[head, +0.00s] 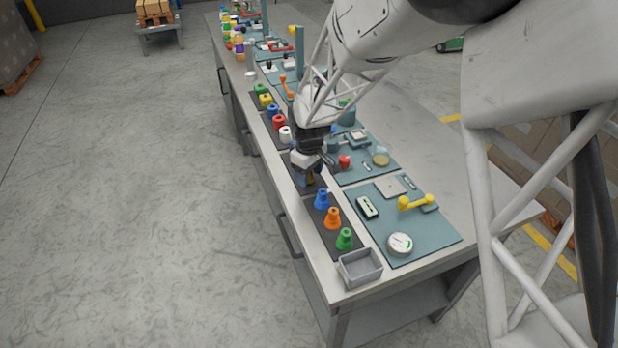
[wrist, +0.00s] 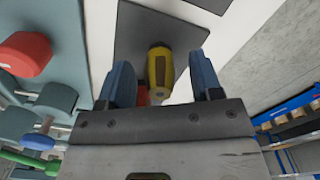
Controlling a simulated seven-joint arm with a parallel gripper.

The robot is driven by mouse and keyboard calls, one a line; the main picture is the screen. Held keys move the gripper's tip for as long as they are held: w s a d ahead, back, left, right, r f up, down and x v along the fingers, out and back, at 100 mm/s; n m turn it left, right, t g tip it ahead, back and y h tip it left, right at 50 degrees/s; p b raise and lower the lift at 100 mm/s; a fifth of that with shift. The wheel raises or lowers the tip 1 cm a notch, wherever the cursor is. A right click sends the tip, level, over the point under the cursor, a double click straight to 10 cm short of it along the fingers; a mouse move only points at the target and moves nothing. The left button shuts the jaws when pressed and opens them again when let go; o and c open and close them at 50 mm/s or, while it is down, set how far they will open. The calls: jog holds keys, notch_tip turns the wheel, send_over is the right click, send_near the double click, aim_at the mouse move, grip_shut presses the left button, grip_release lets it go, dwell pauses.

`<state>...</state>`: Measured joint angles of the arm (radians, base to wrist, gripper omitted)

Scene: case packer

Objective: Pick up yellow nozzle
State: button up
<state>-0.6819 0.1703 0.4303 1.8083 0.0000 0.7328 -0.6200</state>
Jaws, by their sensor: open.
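The yellow nozzle (wrist: 160,68) stands on a dark mat (wrist: 135,30) in the wrist view, with dark markings on its side. My gripper (wrist: 160,72) is open, with one blue finger on each side of the nozzle in the picture. A gap shows between the nozzle and each finger, and I cannot tell how deep it sits between them. In the head view my gripper (head: 308,164) is over the dark strip at the bench's front edge. It hides most of the nozzle there; a bit of yellow (head: 310,179) shows below it.
Blue (head: 322,199), orange (head: 333,218) and green (head: 344,239) nozzles stand in a row nearer the camera, before a grey bin (head: 360,267). Beyond my gripper are white (head: 286,134) and red (head: 279,122) pieces. A teal board carries a yellow handle (head: 416,203) and a round gauge (head: 400,244).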

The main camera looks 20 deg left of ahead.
jog(key=c, duration=1)
jog(key=shift+r, duration=5)
